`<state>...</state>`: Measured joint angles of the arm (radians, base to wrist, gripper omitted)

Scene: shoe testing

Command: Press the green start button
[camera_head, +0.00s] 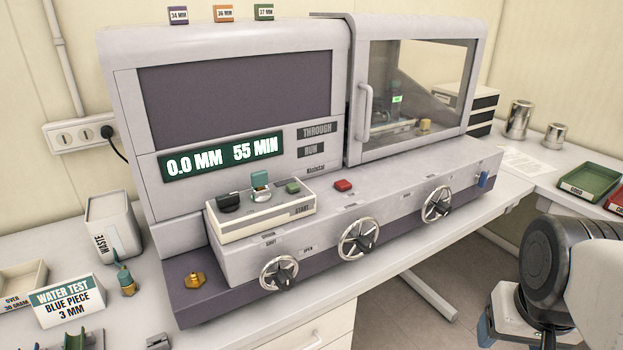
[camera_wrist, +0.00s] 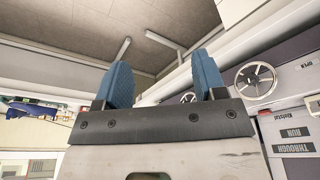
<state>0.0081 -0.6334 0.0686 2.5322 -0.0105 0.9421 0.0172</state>
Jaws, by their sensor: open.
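The green button (camera_head: 293,187) sits on the top right of a raised cream control box (camera_head: 262,216), with a START label on the box's front below it. A teal block-like piece (camera_head: 260,180) and a black knob (camera_head: 228,202) are on the same box, left of the button. My gripper (camera_wrist: 163,82) is open and empty, its two blue fingers apart. The wrist view does not show the button.
The machine's display (camera_head: 222,156) reads 0.0 MM 55 MIN. A red button (camera_head: 343,186) lies to the right of the green one. Several handwheels (camera_head: 359,239) stick out along the front. A closed glass chamber (camera_head: 415,90) stands at the right.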

